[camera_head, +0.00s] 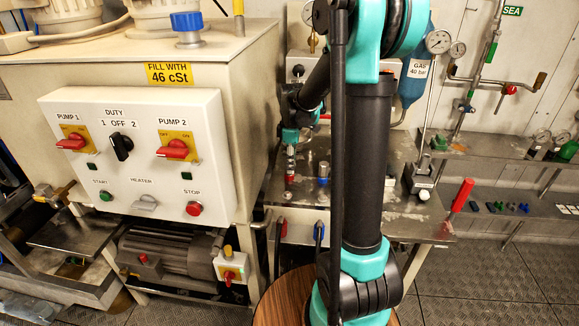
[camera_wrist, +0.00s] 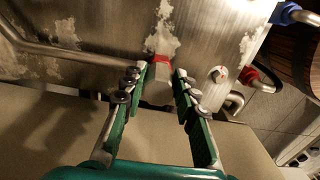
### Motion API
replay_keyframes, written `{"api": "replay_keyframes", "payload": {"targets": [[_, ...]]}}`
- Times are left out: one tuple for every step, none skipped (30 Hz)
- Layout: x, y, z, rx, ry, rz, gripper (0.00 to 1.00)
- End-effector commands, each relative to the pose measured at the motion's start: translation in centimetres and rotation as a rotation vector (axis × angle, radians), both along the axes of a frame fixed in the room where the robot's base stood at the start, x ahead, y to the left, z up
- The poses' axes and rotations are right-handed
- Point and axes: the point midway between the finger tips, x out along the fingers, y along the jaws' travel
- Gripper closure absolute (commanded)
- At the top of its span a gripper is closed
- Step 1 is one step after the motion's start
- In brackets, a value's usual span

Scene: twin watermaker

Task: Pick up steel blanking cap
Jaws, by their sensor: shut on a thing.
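My gripper (camera_wrist: 158,82) reaches away from the wrist camera, with its two green fingers on either side of a small grey metal piece, which looks like the steel blanking cap (camera_wrist: 156,93). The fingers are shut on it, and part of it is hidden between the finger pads. A red band (camera_wrist: 162,60) shows just beyond the piece; I cannot tell whether they touch. In the head view my gripper (camera_head: 290,150) points down over the steel bench (camera_head: 395,225), left of my arm column. The cap is too small to make out clearly there.
The control panel cabinet (camera_head: 150,155) is close on the left. A lever with a red handle (camera_head: 462,195) rises at the bench's right edge. A pipe (camera_wrist: 60,55) crosses the wrist view's left side.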

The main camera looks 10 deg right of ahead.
Motion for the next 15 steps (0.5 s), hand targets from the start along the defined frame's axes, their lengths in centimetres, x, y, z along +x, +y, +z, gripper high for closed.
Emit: {"api": "replay_keyframes", "payload": {"targets": [[0.00,0.00,0.01,0.000,0.000,0.000,1.00],[0.00,0.00,0.01,0.000,0.000,0.000,1.00],[0.00,0.00,0.01,0.000,0.000,0.000,1.00],[0.00,0.00,0.01,0.000,0.000,0.000,1.00],[0.00,0.00,0.01,0.000,0.000,0.000,1.00],[0.00,0.00,0.01,0.000,0.000,0.000,1.00],[0.00,0.00,0.01,0.000,0.000,0.000,1.00],[0.01,0.01,0.02,0.000,0.000,0.000,1.00],[0.00,0.01,0.05,0.000,0.000,0.000,1.00],[0.01,0.01,0.09,0.000,0.000,0.000,1.00],[0.01,0.01,0.16,0.000,0.000,0.000,1.00],[0.01,0.01,0.29,0.000,0.000,0.000,1.00],[0.02,0.00,0.43,0.000,0.000,0.000,1.00],[0.03,0.01,0.61,0.000,0.000,0.000,1.00],[0.05,0.00,0.90,0.000,0.000,0.000,1.00]]}}
